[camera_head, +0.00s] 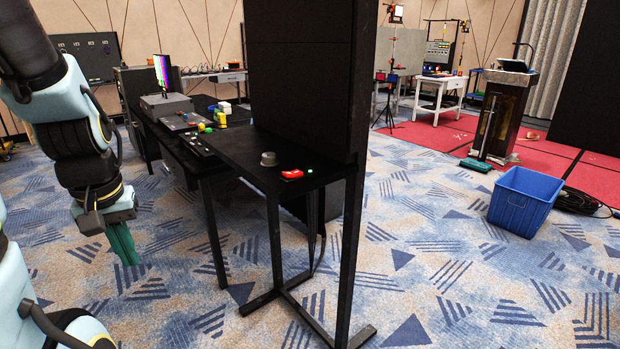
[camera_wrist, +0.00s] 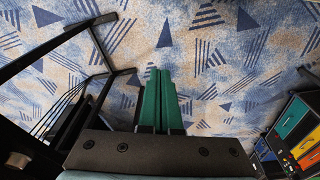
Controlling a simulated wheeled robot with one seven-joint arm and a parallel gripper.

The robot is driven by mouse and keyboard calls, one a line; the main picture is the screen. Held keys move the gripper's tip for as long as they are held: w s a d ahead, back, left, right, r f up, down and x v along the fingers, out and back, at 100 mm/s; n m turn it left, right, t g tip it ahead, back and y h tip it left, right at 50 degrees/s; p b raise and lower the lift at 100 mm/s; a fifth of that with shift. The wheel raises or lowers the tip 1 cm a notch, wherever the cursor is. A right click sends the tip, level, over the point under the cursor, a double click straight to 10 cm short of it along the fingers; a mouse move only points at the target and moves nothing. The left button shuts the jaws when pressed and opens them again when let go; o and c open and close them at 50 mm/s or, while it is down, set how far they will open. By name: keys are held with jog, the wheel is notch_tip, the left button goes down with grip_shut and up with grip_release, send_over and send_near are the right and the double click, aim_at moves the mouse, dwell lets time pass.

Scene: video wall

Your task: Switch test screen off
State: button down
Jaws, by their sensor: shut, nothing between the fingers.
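A small screen with bright vertical colour stripes (camera_head: 161,75), which looks like the test screen, stands lit on a grey box on the far desk. On the near black shelf (camera_head: 240,150) sit a red switch (camera_head: 292,174), a small green light (camera_head: 309,171) beside it and a dark grey knob (camera_head: 268,158). My gripper (camera_head: 124,245) hangs pointing down, left of the shelf and apart from it. Its green fingers also show in the wrist view (camera_wrist: 162,98), together and empty above the carpet. I cannot tell the switch's position.
A tall black panel (camera_head: 302,70) rises behind the shelf on thin black legs. Panels and coloured blocks (camera_head: 221,117) lie on the desk. A blue crate (camera_head: 524,200) stands on the floor at right. Coloured drawers (camera_wrist: 296,125) show in the wrist view. The front carpet is clear.

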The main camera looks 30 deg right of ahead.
dwell(0.3)
jog(key=w+d+r+m+t+p, duration=0.1)
jog(key=w+d+r+m+p, duration=0.3)
jog(key=d+m, duration=0.55)
jog(key=w+d+r+m+t+p, duration=0.2)
jog(key=w+d+r+m, duration=0.3)
jog(key=w+d+m, duration=0.35)
jog(key=s+d+r+m+t+h+p, duration=0.1)
jog(key=d+r+m, duration=0.2)
jog(key=d+m, duration=0.5)
jog(key=s+d+r+m+h+p, duration=0.1)
jog(key=d+r+m, duration=0.2)
jog(key=d+m, duration=0.5)
jog(key=d, duration=0.4)
jog(key=shift+s+r+t+p, duration=0.2)
jog(key=shift+r+t+p, duration=0.05)
jog(key=shift+t+p, duration=0.15)
jog(key=shift+f, duration=0.15)
